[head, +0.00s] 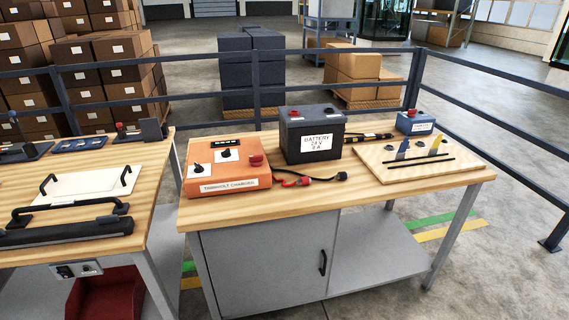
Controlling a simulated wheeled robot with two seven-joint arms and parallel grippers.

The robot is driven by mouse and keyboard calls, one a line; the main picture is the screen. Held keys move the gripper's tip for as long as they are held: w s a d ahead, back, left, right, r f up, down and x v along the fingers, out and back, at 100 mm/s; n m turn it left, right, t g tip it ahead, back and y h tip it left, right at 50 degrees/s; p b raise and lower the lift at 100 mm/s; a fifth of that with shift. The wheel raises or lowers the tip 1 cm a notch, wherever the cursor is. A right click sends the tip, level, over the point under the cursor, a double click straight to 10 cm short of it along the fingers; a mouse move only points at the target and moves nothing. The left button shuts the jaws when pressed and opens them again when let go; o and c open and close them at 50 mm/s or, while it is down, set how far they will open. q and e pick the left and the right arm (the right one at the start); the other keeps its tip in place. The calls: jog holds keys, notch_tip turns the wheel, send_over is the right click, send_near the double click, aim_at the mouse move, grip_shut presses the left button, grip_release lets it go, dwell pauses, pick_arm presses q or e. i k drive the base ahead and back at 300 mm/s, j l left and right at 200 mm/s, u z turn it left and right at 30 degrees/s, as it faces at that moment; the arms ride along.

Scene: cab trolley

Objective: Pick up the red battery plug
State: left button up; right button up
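A red plug (304,181), which looks like the red battery plug, lies on the right wooden workbench (330,200). It is at the front right of the orange charger (228,172), on the end of a short lead. A black plug (341,176) lies to its right, in front of the dark battery (312,136) labelled "BATTERY 24V". Neither of my grippers is in view.
A wooden board (385,170) with tools and a small blue box (415,123) stand on the right of the bench. A left bench (150,205) holds a white panel (85,186) and dark handles. Dark railings (190,96) run behind. The bench's front edge is mostly clear.

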aim_at(304, 180)
jog(key=i+l+u, duration=0.35)
jog(key=l, duration=0.25)
jog(key=i+l+u, duration=0.15)
jog(key=i+l, duration=0.15)
jog(key=i+l+u, duration=0.15)
jog(key=l, duration=0.3)
jog(key=i+l+u, duration=0.2)
jog(key=l, duration=0.15)
